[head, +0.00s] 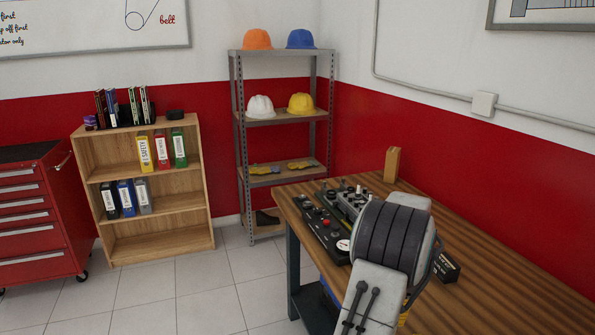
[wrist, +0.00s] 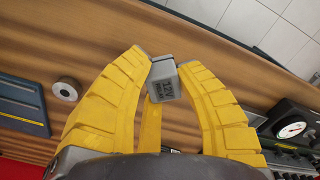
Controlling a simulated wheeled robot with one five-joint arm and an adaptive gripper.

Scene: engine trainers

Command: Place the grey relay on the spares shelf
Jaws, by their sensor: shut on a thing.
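The grey relay (wrist: 165,82), a small block with dark printing on its face, is in the wrist view between the yellow fingertips of my gripper (wrist: 164,72). My gripper is shut on it, with the wooden bench behind. In the head view my arm hides the relay and most of the gripper. No label marks a spares shelf. Two shelf units show in the head view: a grey metal rack (head: 238,147) with helmets and gloves, and a wooden bookcase (head: 160,243) with binders. I cannot tell which is meant. Both stand across the floor, apart from my gripper.
The wooden workbench (head: 500,290) bears a black control panel (head: 322,225), a wooden block (head: 392,165) and a small black box (head: 446,267). A round gauge (wrist: 290,130) and metal ring (wrist: 66,90) show in the wrist view. A red tool cabinet (head: 35,220) stands left. Tiled floor is clear.

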